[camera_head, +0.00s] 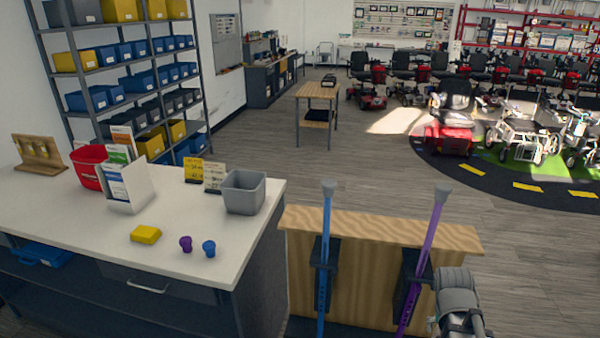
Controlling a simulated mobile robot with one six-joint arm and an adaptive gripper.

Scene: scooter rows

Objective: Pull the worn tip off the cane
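Two canes stand in brackets on a wooden stand (375,228), each with a grey tip at its upper end. The blue cane (325,250) stands upright with its grey tip (329,187) on top. The purple cane (432,232) leans a little to the right in the picture, with its grey tip (443,192) on top. How worn either tip is cannot be told. A small purple tip (185,243) and a blue tip (209,248) sit on the white counter. A grey part of my arm shows at the lower right; my gripper's fingers are not in view.
The white counter (60,215) also holds a grey open bin (243,192), a yellow block (145,234), a red bucket (90,166) and card stands. Shelves with bins stand behind. Floor beyond the stand is clear; scooters (452,125) are parked farther back.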

